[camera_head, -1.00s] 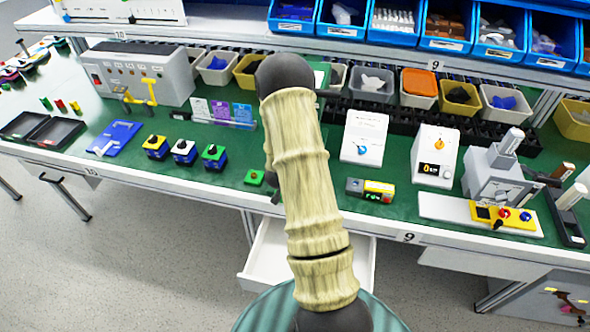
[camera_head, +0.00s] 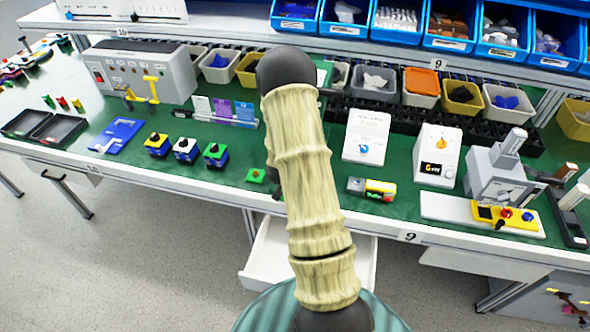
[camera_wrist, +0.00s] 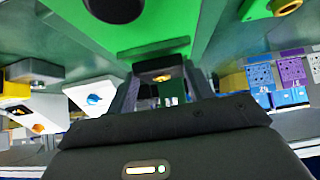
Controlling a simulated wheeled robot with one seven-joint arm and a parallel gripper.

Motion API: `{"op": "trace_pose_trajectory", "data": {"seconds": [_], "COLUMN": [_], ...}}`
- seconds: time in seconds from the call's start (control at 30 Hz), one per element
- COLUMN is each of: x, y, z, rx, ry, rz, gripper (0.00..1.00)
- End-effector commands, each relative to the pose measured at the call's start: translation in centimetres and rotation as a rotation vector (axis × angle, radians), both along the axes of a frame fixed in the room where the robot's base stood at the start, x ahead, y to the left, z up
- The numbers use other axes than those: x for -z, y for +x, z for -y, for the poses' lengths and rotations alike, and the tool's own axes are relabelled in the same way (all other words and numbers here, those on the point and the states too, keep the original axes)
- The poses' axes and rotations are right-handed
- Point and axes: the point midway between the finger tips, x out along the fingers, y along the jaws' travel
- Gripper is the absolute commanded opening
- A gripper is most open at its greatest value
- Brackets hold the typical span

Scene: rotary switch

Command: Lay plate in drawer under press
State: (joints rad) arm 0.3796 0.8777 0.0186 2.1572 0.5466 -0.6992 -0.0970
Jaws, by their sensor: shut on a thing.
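My gripper shows in the wrist view (camera_wrist: 163,88). Its two fingers are shut on a dark block (camera_wrist: 160,66) with a small yellow mark; I cannot tell what it is. A bright green piece with a black knob (camera_wrist: 150,30) fills the space beyond the fingertips. In the head view my arm hides most of the gripper. A white drawer (camera_head: 268,262) stands open below the bench, partly behind my arm. Upright purple (camera_head: 222,109) and blue plates (camera_head: 244,113) stand in a rack.
A small green switch (camera_head: 255,175) sits near the bench edge beside the arm. Several knob boxes (camera_head: 185,150), a blue flat tray (camera_head: 118,136) and a grey control box (camera_head: 145,70) stand left. White dial boxes (camera_head: 365,137) stand right. Bins line the back.

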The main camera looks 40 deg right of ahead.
Motion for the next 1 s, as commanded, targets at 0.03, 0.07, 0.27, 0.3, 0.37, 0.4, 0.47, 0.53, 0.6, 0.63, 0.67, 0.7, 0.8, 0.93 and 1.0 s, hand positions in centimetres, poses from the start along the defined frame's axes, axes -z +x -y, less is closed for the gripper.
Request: {"op": "trace_pose_trajectory", "data": {"seconds": [0.03, 0.07, 0.27, 0.3, 0.37, 0.4, 0.47, 0.53, 0.6, 0.63, 0.67, 0.7, 0.8, 0.93, 1.0], "x": [-0.7, -1.2, -4.7, -5.4, -6.4, -7.0, -7.9, -8.5, -8.9, -8.9, -9.0, -9.0, -9.0, -9.0, -8.9], "y": [0.1, 0.1, 0.1, 0.1, 0.1, 0.1, 0.1, 0.0, 0.0, 0.0, 0.0, 0.0, 0.0, 0.0, 0.0], "z": [0.0, 0.0, 0.0, -0.1, 0.0, -0.1, -0.1, 0.0, -0.1, -0.1, 0.0, 0.0, 0.0, 0.0, 0.0], "rx": [-0.001, -0.001, -0.001, -0.002, -0.001, -0.001, -0.001, -0.001, -0.001, -0.001, 0.0, 0.0, 0.0, -0.001, -0.001], "ry": [-0.003, -0.002, -0.002, -0.002, -0.002, -0.001, -0.002, -0.001, 0.001, 0.001, 0.001, 0.001, 0.001, 0.0, 0.0], "rz": [0.003, 0.004, 0.007, 0.005, 0.005, 0.005, 0.004, 0.003, 0.002, 0.002, 0.001, 0.001, 0.001, 0.001, 0.001], "gripper": [0.25, 0.25, 0.25, 0.25, 0.25, 0.25, 0.25, 0.25, 0.25, 0.25, 0.25, 0.25, 0.25, 0.25, 0.25]}}
